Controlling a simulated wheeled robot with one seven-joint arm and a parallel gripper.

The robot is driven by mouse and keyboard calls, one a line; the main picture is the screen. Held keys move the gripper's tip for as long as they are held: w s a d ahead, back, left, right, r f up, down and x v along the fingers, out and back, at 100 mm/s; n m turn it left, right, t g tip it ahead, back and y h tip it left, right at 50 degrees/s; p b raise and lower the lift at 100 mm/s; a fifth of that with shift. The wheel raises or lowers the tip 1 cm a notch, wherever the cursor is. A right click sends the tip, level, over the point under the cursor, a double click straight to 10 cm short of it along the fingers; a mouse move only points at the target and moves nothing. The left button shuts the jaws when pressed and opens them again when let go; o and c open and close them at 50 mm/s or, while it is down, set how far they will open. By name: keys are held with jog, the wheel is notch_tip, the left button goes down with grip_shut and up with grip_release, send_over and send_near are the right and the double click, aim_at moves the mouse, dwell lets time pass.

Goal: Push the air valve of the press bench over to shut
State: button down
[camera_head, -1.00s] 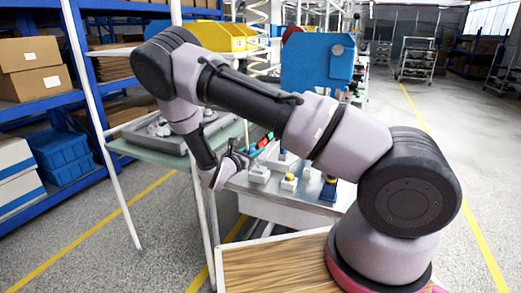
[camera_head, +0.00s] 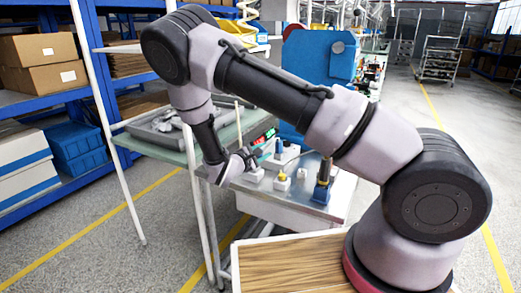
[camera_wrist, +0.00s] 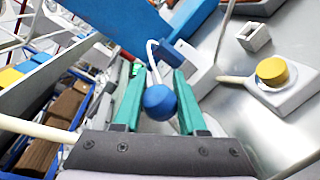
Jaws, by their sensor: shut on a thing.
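In the wrist view, a blue ball knob (camera_wrist: 160,101) on a thin, bent white rod sits between the two green fingers of my gripper (camera_wrist: 158,88). The fingers are shut on the knob. I cannot tell for sure whether this is the air valve's handle. In the head view, my gripper (camera_head: 243,160) is low at the left end of the metal press bench (camera_head: 315,205), and the arm and hand hide what it holds. A white box with a yellow cap (camera_wrist: 272,72) and a pale lever stands to the right in the wrist view.
A blue machine housing (camera_head: 318,58) stands behind the bench. A green side table (camera_head: 165,150) with a grey tray is to the left. A blue shelf (camera_head: 95,100) is beyond it.

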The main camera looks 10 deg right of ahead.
jog(key=shift+s+d+f+m, duration=0.35)
jog(key=shift+m, duration=0.45)
jog(key=shift+c, duration=2.3)
grip_release()
jog(key=shift+y, duration=0.3)
jog(key=v, duration=1)
jog(key=shift+s+a, duration=0.25)
jog(key=shift+s, duration=0.05)
